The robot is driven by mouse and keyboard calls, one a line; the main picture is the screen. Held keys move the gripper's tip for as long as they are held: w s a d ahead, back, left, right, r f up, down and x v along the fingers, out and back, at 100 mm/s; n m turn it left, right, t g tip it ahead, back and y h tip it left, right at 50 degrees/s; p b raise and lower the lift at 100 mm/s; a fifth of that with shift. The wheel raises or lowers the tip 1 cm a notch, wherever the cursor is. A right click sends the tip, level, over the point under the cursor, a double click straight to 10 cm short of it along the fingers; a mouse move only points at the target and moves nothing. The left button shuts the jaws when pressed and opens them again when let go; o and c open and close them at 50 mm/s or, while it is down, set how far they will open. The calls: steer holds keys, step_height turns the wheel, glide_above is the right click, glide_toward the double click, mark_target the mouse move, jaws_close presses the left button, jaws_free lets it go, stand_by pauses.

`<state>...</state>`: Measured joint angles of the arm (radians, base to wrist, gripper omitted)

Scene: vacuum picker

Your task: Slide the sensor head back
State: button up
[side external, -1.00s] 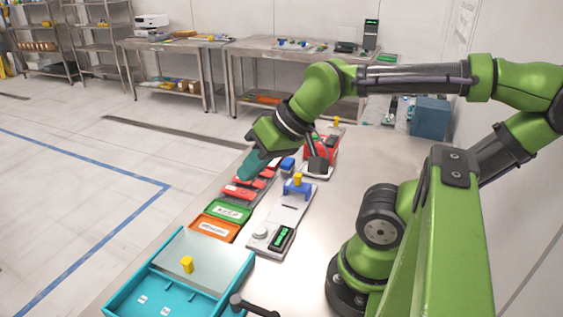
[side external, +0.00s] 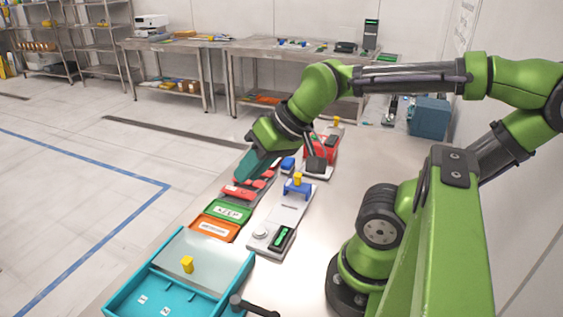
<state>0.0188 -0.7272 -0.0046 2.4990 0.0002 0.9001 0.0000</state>
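A grey plate device (side external: 262,231) lies on the steel table, with a round light knob and a dark panel with a green display (side external: 281,238) at its near end. A blue bridge-shaped part with a yellow knob on top (side external: 297,186) stands at its far end; it looks like the sensor head. My gripper (side external: 246,176), with dark teal fingers, hangs above the red pieces, left of the blue part and apart from it. The view does not show whether its fingers are open or shut, or whether anything is between them.
Red pieces (side external: 238,192) lie under my gripper. A green tray (side external: 228,211), an orange tray (side external: 214,229) and a teal bin (side external: 238,268) are nearer. A red device (side external: 322,150) stands behind the blue part. The table to the right of the plate is clear.

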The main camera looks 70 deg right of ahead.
steer(key=o, duration=0.4)
steer(key=w+d, duration=0.1)
steer(key=d+m+g, duration=0.1)
steer(key=d, duration=0.1)
steer(key=w+d+f+m, duration=0.1)
steer(key=d, duration=0.1)
steer(key=shift+w+d+h, duration=0.2)
steer(key=shift+w+h, duration=0.1)
steer(key=shift+c, duration=0.2)
steer(key=m+g+h, duration=0.1)
steer(key=m+g, duration=0.5)
steer(key=m, duration=0.6)
glide_above(298, 176)
steer(key=f, duration=0.1)
step_height(298, 176, down, 16)
steer(key=shift+f, duration=0.1)
jaws_close()
